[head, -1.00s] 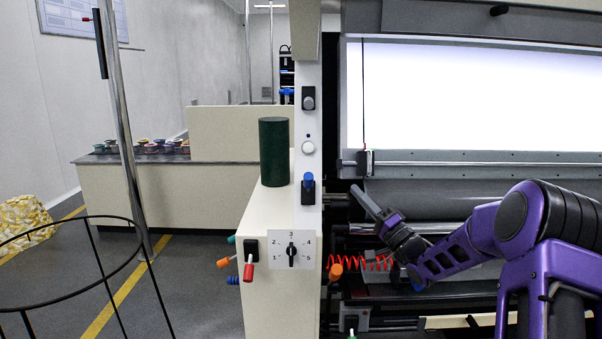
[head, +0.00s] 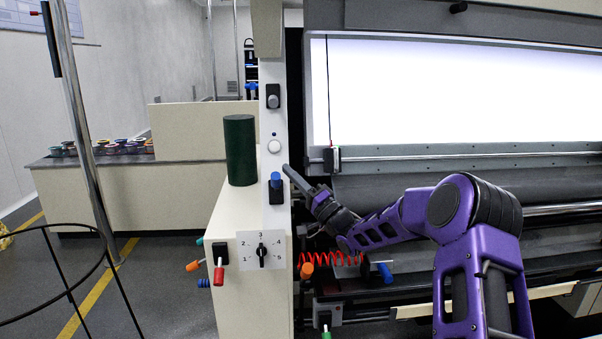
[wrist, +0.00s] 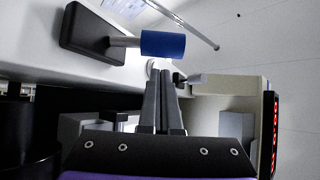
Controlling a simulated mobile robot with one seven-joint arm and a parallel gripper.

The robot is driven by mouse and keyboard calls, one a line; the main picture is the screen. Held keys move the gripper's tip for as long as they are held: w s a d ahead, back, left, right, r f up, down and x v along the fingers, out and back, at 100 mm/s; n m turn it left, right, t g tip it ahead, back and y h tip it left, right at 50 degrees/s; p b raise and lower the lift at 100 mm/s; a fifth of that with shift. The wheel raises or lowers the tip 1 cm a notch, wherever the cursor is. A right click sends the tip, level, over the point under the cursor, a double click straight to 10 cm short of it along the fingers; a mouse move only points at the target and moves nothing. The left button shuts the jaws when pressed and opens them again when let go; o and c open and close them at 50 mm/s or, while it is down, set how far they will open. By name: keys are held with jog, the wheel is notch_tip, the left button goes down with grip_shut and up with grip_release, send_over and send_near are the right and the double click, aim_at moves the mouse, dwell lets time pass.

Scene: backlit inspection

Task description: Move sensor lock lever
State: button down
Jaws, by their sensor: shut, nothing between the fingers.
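A lever with a blue handle (head: 276,181) sits on a dark base plate on the white upright panel, in the head view. In the wrist view the blue handle (wrist: 163,44) is on a metal stem that sticks out of its dark plate (wrist: 88,36). No label shows that this is the sensor lock lever. My gripper (head: 287,168) is just right of the blue handle in the head view. In the wrist view my gripper (wrist: 160,72) is shut and empty, its fingertips close to the handle; I cannot tell whether they touch it.
A grey lever (head: 273,97) and a white button (head: 274,146) are above on the same panel. Below are a rotary dial (head: 262,250), a red-handled lever (head: 218,274) and an orange knob (head: 307,270). A dark green cylinder (head: 240,150) stands left of the panel.

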aim_at(275, 186)
jog(key=shift+s+a+f, duration=0.35)
jog(key=shift+s+a, duration=0.1)
jog(key=shift+s, duration=0.1)
jog(key=shift+s+f+b, duration=0.5)
jog(key=shift+f+b, duration=0.15)
jog(key=shift+b, duration=0.5)
dwell(0.4)
jog(key=shift+s+f+b, duration=0.3)
jog(key=shift+f+b, duration=0.35)
jog(key=shift+b, duration=0.2)
jog(key=shift+s+f+b, duration=0.25)
jog(key=shift+f+b, duration=0.35)
jog(key=shift+b, duration=0.25)
jog(key=shift+s+f+b, duration=0.3)
jog(key=shift+f+b, duration=0.35)
jog(key=shift+b, duration=0.2)
jog(key=shift+f, duration=0.1)
